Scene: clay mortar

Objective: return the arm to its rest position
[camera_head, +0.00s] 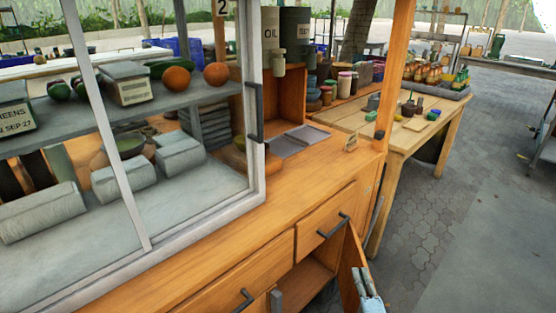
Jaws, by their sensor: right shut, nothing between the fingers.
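My right gripper (367,284) is at the bottom edge of the head view, right of centre. Most of the right arm is below the frame. My left gripper does not show. A rounded brown vessel with a green top (128,146) sits behind the glass of the display case; I cannot tell whether it is the clay mortar.
The wooden counter (310,165) carries the glass-fronted case with a sliding frame (262,135). Below are drawers with a dark handle (333,225) and an open cupboard (303,282). A wooden table (400,140) with jars stands behind. Paved floor (440,215) on the right is clear.

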